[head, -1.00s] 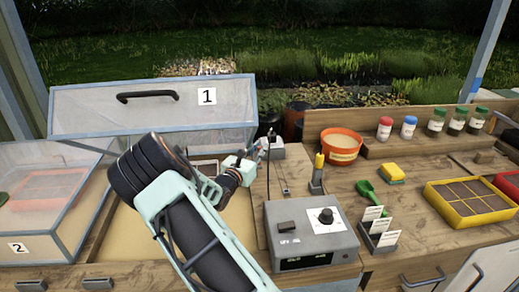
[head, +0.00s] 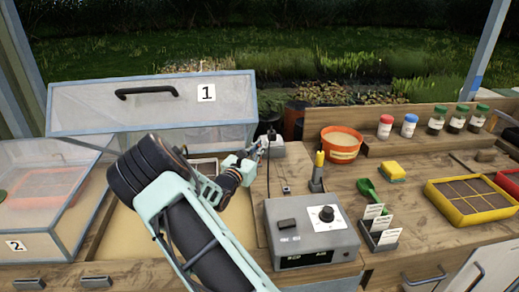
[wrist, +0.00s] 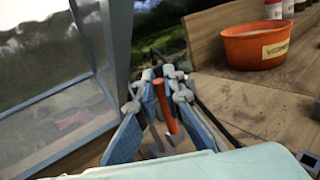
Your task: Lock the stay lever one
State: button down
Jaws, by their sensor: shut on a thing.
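The stay lever one is an orange-red bar (wrist: 163,106) in the wrist view, standing between my fingers. My gripper (wrist: 163,76) is shut on it; the fingers hide parts of its sides and its mount. In the head view my gripper (head: 262,143) is at the right end of the clear lid marked 1 (head: 105,98), which stands raised over its bed. The lever cannot be made out in the head view. Whether it is locked cannot be told.
A grey control box (head: 290,258) stands right of my arm, with a yellow-topped tool (head: 318,172) behind it. An orange tub (head: 340,147) is behind and right of my gripper. A second clear box marked 2 (head: 60,225) is at left. A dark cable runs near my gripper.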

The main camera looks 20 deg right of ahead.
jog(key=s+f+m+t+h+b, duration=0.1)
jog(key=b, duration=0.2)
jog(key=shift+s+a, duration=0.15)
jog(key=shift+a, duration=0.05)
jog(key=s+m+h+b, duration=0.1)
jog(key=b, duration=0.1)
jog(key=shift+a+h+b, duration=0.15)
jog(key=shift+h+b, duration=0.15)
jog(key=shift+h, duration=0.1)
jog(key=shift+s+r+m, duration=0.1)
jog(key=shift+r+m, duration=0.05)
jog(key=shift+m, duration=0.15)
jog(key=c, duration=2.3)
grip_release()
jog(key=shift+r, duration=0.1)
